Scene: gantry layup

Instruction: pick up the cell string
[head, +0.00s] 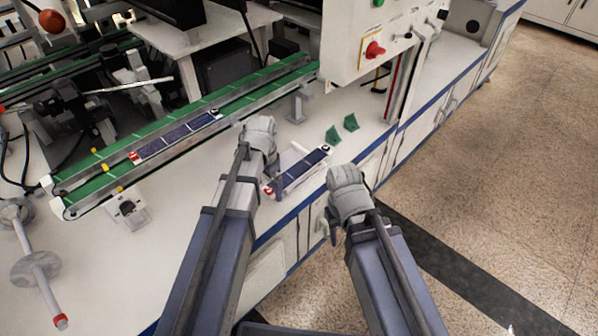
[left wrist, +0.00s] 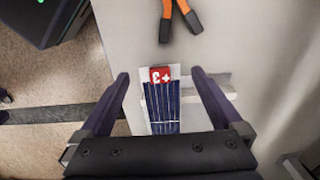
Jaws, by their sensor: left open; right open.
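A dark blue cell string (head: 302,170) lies on a pale, narrow holder near the front edge of the white bench. One end has a red mark with white signs, seen in the left wrist view on the string (left wrist: 160,108). My left gripper (head: 272,172) is beside this string in the head view. In the left wrist view my open left gripper (left wrist: 160,78) has one finger on each side of it, with nothing gripped. My right gripper (head: 332,222) is to the right, past the bench's front edge. Its fingers are mostly hidden by its body.
Another cell string (head: 178,137) lies on the green conveyor (head: 95,185) behind. Two green wedges (head: 342,128) stand to the right of the near string. An orange-handled tool (left wrist: 180,20) lies beyond its red end. A control box (head: 375,35) overhangs the bench.

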